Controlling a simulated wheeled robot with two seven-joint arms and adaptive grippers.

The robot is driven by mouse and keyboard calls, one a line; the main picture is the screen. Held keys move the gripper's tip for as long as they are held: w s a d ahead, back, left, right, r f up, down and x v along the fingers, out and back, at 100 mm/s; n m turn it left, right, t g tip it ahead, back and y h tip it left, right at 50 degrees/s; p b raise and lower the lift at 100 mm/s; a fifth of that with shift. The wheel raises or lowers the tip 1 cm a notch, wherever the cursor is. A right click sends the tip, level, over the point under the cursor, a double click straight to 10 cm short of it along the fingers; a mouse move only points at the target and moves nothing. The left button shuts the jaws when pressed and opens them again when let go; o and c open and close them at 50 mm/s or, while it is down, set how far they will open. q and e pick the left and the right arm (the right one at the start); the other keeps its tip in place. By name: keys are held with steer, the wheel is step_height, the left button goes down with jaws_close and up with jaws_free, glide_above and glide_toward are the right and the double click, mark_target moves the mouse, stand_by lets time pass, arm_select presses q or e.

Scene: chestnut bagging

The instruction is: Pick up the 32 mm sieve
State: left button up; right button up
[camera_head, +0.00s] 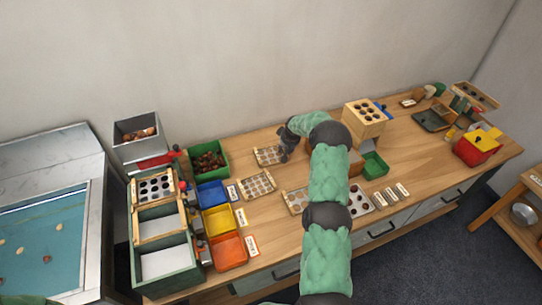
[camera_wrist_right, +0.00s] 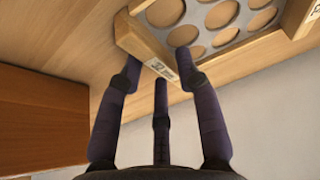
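Three flat sieves with wooden end bars and round holes lie on the table: a back one (camera_head: 268,156), a middle one (camera_head: 257,185) and a front one (camera_head: 296,201). Their sizes are too small to read in the head view. My right gripper (camera_head: 285,146) is at the right end of the back sieve. In the right wrist view, a sieve plate with large holes (camera_wrist_right: 228,14) and its labelled wooden bar (camera_wrist_right: 146,46) are just beyond the spread fingers of my right gripper (camera_wrist_right: 158,72). The label is not clearly legible. My left gripper is not in view.
A green bin of chestnuts (camera_head: 222,163) stands behind blue (camera_head: 211,193), yellow (camera_head: 219,220) and orange trays (camera_head: 229,252). A sieve stand (camera_head: 140,262) is at the left. A wooden box with holes (camera_head: 350,117) stands right of my gripper, close to my arm.

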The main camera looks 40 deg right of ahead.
steer(key=shift+f, duration=0.15)
jaws_close()
